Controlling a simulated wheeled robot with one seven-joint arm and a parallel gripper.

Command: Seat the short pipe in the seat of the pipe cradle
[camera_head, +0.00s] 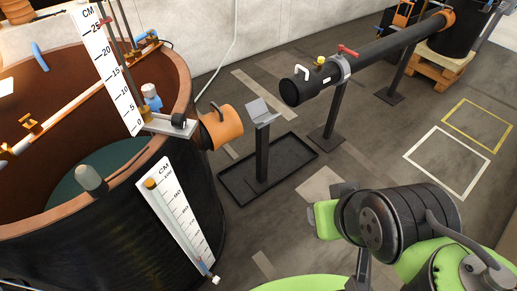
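The pipe cradle has a grey angled seat (262,111) on top of a dark post (262,155). The post stands in a shallow black tray on the floor. There is a visible gap on both sides of the seat. My green and black arm fills the lower right, but my gripper's fingers cannot be seen.
The large dark tank (110,235) with rulers on its rim and side takes up the left. The long pipe rests on stands and carries a red-handled valve (347,51). The black tray (290,160) lies below the gap. Floor at the right is clear, with white and yellow outlines.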

